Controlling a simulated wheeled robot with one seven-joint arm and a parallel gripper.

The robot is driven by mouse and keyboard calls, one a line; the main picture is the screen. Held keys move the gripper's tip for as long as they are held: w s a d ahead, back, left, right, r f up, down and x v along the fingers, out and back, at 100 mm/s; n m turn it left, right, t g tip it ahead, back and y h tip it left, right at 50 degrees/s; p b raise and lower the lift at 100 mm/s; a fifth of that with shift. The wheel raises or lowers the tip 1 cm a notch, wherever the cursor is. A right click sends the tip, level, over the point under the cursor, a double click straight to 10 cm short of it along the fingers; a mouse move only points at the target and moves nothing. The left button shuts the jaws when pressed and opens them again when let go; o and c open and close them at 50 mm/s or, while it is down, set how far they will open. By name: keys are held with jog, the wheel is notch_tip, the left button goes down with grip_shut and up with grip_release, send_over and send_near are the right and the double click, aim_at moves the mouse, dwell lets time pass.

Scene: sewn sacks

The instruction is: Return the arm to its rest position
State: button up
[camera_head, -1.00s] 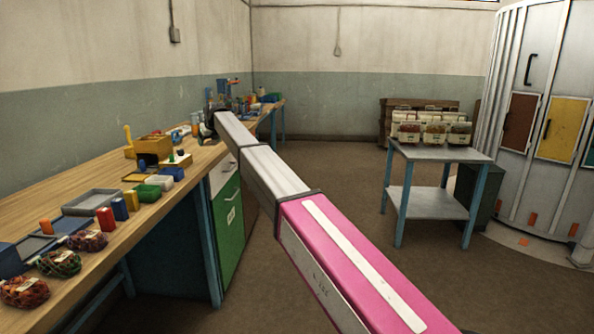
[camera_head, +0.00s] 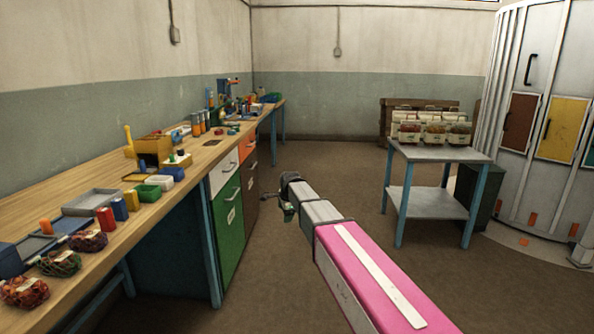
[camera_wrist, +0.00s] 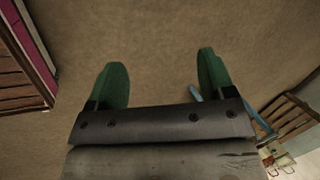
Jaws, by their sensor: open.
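My gripper (camera_head: 287,210) is at the end of my pink and grey arm, over the open floor to the right of the workbench. In the wrist view its two green fingers (camera_wrist: 162,85) stand wide apart. In the head view the gripper is small and seen from behind, clear of the bench drawers.
The long wooden workbench (camera_head: 85,197) on the left holds mesh sacks (camera_head: 86,241), small boxes, trays and bottles. A grey-topped table (camera_head: 436,152) with several filled containers stands at right, near a metal cabinet (camera_head: 514,70). Floor between is clear.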

jog(key=s+d+f+n+g, duration=0.1)
jog(key=s+d+f+n, duration=0.3)
jog(key=s+d, duration=0.4)
jog(key=s+d+f+n+g+h, duration=0.1)
jog(key=s+d+f+n, duration=0.4)
jog(key=s, duration=0.7)
jog(key=s+d+f+n+g, duration=0.1)
jog(key=s+d+f+n, duration=0.3)
jog(key=s+d, duration=0.6)
jog(key=shift+s+d+f+n+h, duration=0.3)
jog(key=shift+s+f+n, duration=0.1)
jog(key=shift+f, duration=0.15)
